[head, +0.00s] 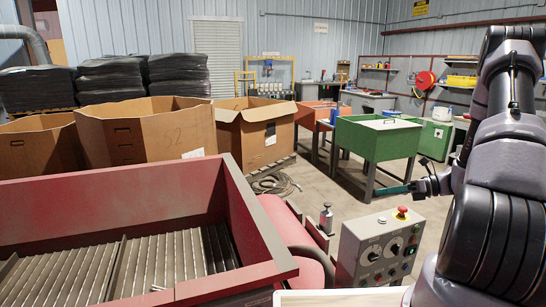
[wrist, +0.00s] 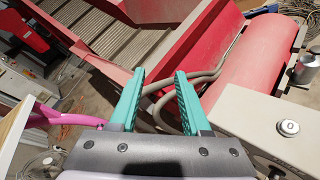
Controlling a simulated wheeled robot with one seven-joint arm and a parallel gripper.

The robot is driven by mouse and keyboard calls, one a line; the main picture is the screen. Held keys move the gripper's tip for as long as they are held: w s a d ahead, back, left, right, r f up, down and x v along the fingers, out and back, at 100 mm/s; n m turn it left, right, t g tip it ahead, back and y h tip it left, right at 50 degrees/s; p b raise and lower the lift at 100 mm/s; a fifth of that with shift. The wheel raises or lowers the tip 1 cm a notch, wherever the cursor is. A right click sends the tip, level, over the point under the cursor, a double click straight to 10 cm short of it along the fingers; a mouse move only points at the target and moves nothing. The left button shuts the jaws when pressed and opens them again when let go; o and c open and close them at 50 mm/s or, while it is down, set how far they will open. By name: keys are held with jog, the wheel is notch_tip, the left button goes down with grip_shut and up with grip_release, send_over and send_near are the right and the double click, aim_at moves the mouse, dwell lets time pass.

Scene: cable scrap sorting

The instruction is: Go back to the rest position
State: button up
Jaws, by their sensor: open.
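My gripper (head: 412,187) is at the right of the head view, in front of the green bin on legs. In the wrist view my gripper (wrist: 157,88) shows two teal fingers spread apart, with nothing between them. The fingers point toward the red machine with its slatted bed (wrist: 105,40). My arm runs down the right side of the head view and hides part of the room behind it.
The red machine (head: 255,225) fills the lower left. A grey control box (head: 380,245) with a red button stands close to my arm. A green bin (head: 378,140), cardboard boxes (head: 150,135) and a cable coil (head: 273,184) lie beyond. A pink object (wrist: 65,117) shows in the wrist view.

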jog(key=s+a+r+n+g+h, duration=0.1)
jog(key=s+a+r+n+h, duration=0.2)
jog(key=r, duration=0.4)
jog(key=s+a+r+n+g+h, duration=0.1)
jog(key=s+a+r+n, duration=0.2)
jog(key=r+n, duration=0.3)
jog(key=s+a+r+n+g+h, duration=0.2)
jog(key=s+a+r+n, duration=0.15)
jog(key=r, duration=0.35)
jog(key=s+a+r+n+t+h, duration=0.2)
jog(key=s+r+n+t+h, duration=0.3)
jog(key=s+r+n, duration=0.6)
jog(key=s+r+t, duration=0.1)
jog(key=s, duration=0.2)
jog(key=shift+a+r+n, duration=0.25)
jog(key=shift+r+n, duration=0.1)
jog(key=shift+r, duration=0.05)
jog(key=shift+t+h, duration=0.3)
